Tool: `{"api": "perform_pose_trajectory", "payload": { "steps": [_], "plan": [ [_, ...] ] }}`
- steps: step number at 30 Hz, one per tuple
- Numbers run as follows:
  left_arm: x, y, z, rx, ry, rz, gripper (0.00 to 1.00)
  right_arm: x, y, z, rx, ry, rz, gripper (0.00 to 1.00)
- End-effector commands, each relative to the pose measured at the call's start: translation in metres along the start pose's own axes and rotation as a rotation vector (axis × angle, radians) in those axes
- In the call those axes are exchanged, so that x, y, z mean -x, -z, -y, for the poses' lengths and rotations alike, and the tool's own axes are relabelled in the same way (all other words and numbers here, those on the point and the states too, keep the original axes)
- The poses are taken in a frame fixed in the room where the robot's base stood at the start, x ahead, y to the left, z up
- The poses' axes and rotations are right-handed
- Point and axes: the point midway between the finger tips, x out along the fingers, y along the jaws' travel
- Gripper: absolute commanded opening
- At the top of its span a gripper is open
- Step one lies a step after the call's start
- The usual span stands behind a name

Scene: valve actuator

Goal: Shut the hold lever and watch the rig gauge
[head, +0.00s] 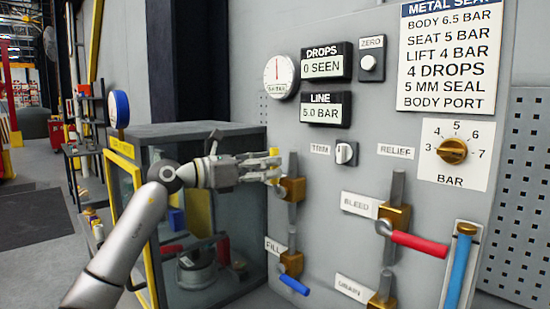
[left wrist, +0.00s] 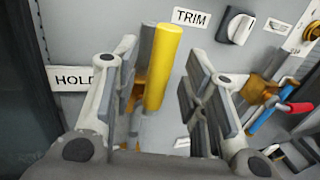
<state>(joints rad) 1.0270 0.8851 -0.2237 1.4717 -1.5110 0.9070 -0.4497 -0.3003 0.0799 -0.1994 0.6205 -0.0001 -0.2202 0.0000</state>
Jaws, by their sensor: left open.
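The hold lever (left wrist: 165,66) has a yellow grip and stands beside the HOLD label (left wrist: 75,79) in the left wrist view. My left gripper (left wrist: 158,85) is open, with a finger on each side of the yellow grip and gaps visible. In the head view my left gripper (head: 268,166) is at the panel and mostly hides the lever, beside a brass valve body (head: 293,188). A white dial gauge (head: 281,77) with a red needle pointing about straight up is on the panel. A blue-rimmed gauge (head: 119,109) stands at left, its face edge-on. Which is the rig gauge is unclear.
The FILL lever (head: 294,285) is blue and sits below my left gripper. The red BLEED lever (head: 419,243) sticks out to the right. The TRIM knob (head: 346,153) is close by. A glass-sided cabinet (head: 220,235) stands under my left arm. LINE display (head: 326,110) reads 5.0 bar.

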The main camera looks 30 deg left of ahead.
Motion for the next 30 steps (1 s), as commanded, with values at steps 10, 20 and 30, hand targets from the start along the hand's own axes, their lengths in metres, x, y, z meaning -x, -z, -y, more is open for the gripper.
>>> {"api": "perform_pose_trajectory", "payload": {
  "steps": [10,20,30],
  "plan": [
    [-0.026,0.0,0.0,0.001,0.0,0.0,0.4,0.01,0.0,0.0,0.001,0.0,0.001,0.0],
    [-0.026,0.0,0.0,0.001,0.0,0.0,0.26,0.009,0.0,0.0,0.001,0.001,0.001,0.0],
    [-0.026,0.0,0.0,0.001,0.0,0.0,0.0,0.009,0.0,0.0,0.001,0.0,0.001,0.0]
  ]
}}
